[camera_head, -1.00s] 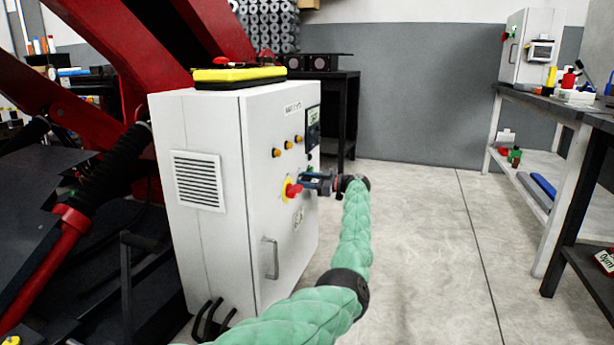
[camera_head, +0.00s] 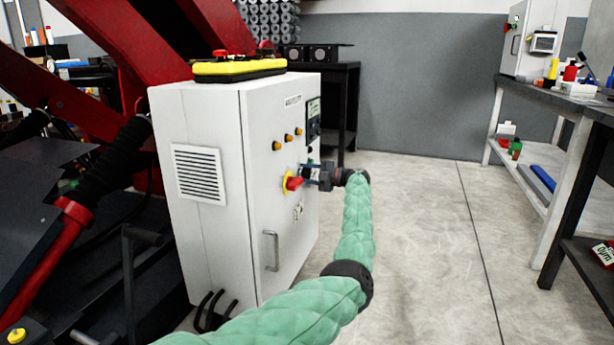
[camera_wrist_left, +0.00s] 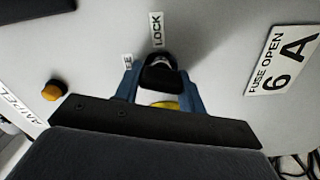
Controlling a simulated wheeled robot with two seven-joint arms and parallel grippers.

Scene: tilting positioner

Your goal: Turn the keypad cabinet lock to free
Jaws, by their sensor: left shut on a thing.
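The white cabinet (camera_head: 205,125) stands at the centre left, its front facing right. My left gripper (camera_head: 310,173) is at the cabinet front, just right of a red knob on a yellow plate (camera_head: 291,184). In the left wrist view, the blue fingers of my left gripper (camera_wrist_left: 158,76) are shut around a black lock knob (camera_wrist_left: 158,60). A LOCK label (camera_wrist_left: 157,29) is beside the knob, and a partly hidden label ending in EE (camera_wrist_left: 127,63) is to its left. The fingers and gripper body hide much of the knob. My right gripper is not in view.
The cabinet front also has orange buttons (camera_head: 288,138), a dark display panel (camera_head: 313,117) and a handle (camera_head: 271,251). A yellow-and-black case (camera_head: 238,69) lies on top. Red machine arms stand left. The floor (camera_head: 420,240) to the right is clear up to a workbench (camera_head: 540,97).

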